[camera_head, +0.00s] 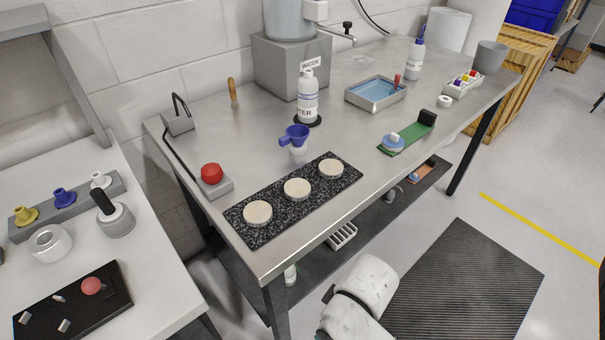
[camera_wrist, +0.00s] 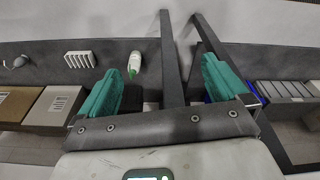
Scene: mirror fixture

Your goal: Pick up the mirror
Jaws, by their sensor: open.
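No thing in view is plainly a mirror. A round blue-and-white disc (camera_head: 393,142) lies on a green plate (camera_head: 408,134) with a black block (camera_head: 428,116) at its far end, on the steel bench; I cannot tell whether the disc is the mirror. Three beige discs lie on a speckled black slab (camera_head: 277,204) at the bench's near left. My gripper (camera_wrist: 160,68) shows in the wrist view with its two teal fingers wide apart and nothing between them. My white arm is at the bottom of the head view, below the bench top and apart from the green plate.
A lower shelf carries a white slotted rack (camera_head: 342,235). A dark floor mat (camera_head: 465,285) lies clear at right.

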